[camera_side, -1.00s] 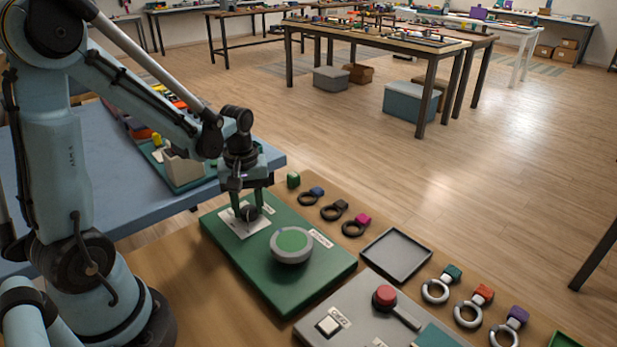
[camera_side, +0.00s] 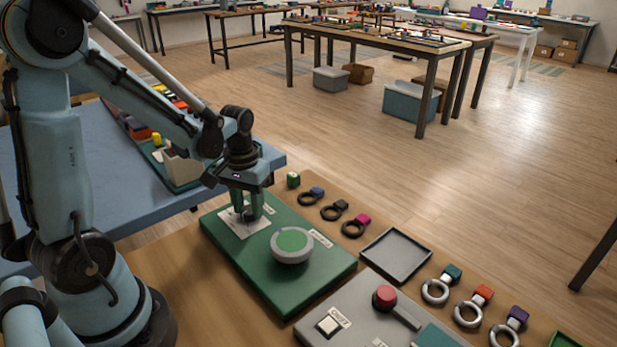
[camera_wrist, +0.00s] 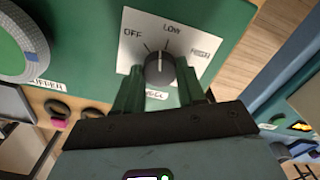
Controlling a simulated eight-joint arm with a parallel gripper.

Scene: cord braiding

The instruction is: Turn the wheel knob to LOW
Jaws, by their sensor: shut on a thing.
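The dark round wheel knob (camera_wrist: 159,70) sits on a white dial plate (camera_wrist: 190,22) marked OFF, LOW and a third label at the right that is hard to read. Its pale pointer line points up the picture, roughly at the LOW tick. My gripper (camera_wrist: 158,78) is shut on the knob, one green finger on each side. In the side view my gripper (camera_side: 247,212) reaches down onto the white plate (camera_side: 236,226) at the far left of the green box (camera_side: 310,281). There the fingers mostly hide the knob.
A grey dial with a green top (camera_side: 292,244) stands on the same box, right of my gripper. Dark rings with coloured tabs (camera_side: 332,211) lie behind the box. A grey tray (camera_side: 396,256) and a panel with a red-knobbed lever (camera_side: 385,297) are to the right.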

